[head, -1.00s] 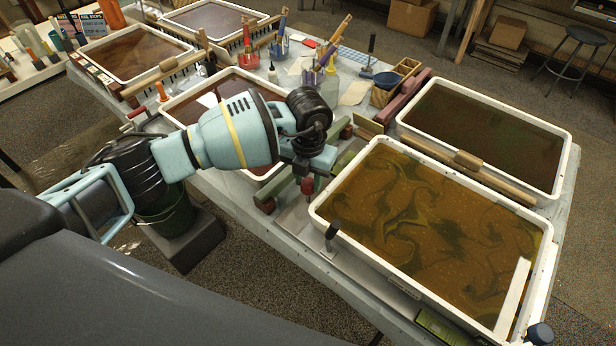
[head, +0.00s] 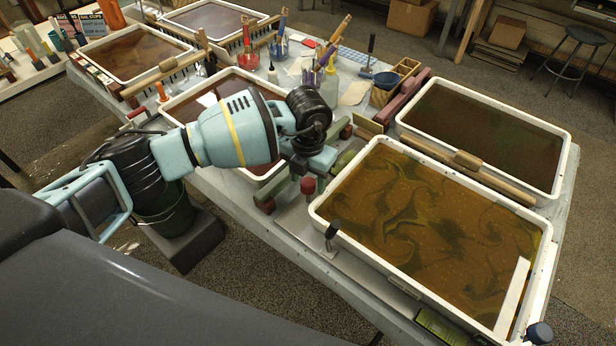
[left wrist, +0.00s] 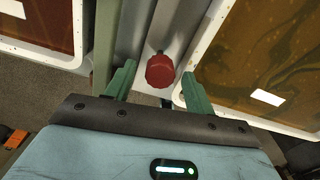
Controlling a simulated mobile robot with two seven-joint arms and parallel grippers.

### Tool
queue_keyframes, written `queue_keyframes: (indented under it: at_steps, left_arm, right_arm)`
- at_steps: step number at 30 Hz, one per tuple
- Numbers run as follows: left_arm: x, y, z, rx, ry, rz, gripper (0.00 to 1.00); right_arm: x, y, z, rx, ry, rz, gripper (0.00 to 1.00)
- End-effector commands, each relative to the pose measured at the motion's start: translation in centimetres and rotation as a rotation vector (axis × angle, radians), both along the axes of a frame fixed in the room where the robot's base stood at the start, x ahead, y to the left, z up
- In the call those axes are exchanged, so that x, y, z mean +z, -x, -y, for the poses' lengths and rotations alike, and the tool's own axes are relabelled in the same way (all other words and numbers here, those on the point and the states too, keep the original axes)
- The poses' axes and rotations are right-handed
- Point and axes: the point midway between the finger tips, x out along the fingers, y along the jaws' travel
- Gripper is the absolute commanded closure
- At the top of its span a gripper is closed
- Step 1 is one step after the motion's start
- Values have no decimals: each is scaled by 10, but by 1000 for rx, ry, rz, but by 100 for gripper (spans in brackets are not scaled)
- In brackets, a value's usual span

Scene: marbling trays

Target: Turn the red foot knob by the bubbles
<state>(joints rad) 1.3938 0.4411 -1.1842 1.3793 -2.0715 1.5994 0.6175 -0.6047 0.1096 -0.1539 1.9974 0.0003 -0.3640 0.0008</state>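The red foot knob (head: 308,186) stands on a short stem at the near left corner of the front marbling tray (head: 322,208). In the left wrist view the red knob (left wrist: 160,70) shows ahead of the palm, roughly midway between the fingertips and a little beyond them. My left gripper (left wrist: 159,82) is open, with a green finger on each side of the knob and gaps showing. In the head view my left gripper (head: 305,166) is just behind the knob, its fingers partly hidden. I cannot make out bubbles clearly. My right gripper is not in view.
Dark knobs stand at the tray's near edge (head: 332,230) and near right corner (head: 540,333). A second tray (head: 565,160) lies behind, with a wooden rake (head: 470,162) between. Jars and brushes crowd the back.

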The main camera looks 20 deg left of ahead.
Motion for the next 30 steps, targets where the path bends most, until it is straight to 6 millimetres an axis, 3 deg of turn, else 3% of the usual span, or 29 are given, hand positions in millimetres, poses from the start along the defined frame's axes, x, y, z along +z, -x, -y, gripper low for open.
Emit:
queue_keyframes:
  at_steps: [10, 21, 30]
  left_arm:
    - [6, 0, 0, 0, 0, 0, 46]
    - [61, 0, 0, 0, 0, 2, 46]
    - [78, 0, 0, 0, 0, -1, 46]
  right_arm:
    - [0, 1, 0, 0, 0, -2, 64]
    - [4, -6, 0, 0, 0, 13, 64]
    - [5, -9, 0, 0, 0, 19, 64]
